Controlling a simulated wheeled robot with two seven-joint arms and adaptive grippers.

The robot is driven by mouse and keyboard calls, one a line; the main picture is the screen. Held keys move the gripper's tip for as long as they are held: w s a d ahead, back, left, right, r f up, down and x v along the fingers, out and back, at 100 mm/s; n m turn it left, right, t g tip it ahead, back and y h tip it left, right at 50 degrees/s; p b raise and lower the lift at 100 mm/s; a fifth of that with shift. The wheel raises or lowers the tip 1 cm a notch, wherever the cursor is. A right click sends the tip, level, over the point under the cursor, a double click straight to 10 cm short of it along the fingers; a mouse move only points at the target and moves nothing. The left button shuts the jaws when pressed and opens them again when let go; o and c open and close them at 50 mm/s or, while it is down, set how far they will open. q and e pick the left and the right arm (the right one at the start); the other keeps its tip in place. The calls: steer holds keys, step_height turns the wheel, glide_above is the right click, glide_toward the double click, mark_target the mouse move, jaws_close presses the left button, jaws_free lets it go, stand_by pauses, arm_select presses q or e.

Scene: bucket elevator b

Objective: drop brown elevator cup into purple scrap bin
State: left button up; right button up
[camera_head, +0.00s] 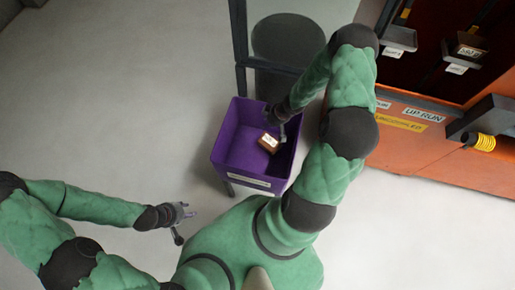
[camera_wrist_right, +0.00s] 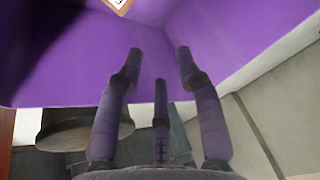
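The purple scrap bin (camera_head: 228,150) stands in the middle of the head view, with a pale label on its front. The brown elevator cup (camera_head: 268,143) is inside the bin's outline, its white tag facing up. Whether it rests on the bin floor is hard to tell. A corner of the cup (camera_wrist_right: 119,4) shows at the top edge of the right wrist view, apart from the fingers. My right gripper (camera_wrist_right: 160,58) is open and empty, over the bin with its fingers spread. My left gripper (camera_head: 187,211) is open and empty, left of the bin and away from it.
A dark round object (camera_head: 288,38) and a dark post (camera_head: 239,45) are behind the bin. The floor at left is clear.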

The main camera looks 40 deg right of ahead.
steer(key=v, duration=1.2)
stand_by(0.6)
steer(key=shift+s, duration=0.1)
steer(key=shift+f, duration=0.1)
stand_by(0.3)
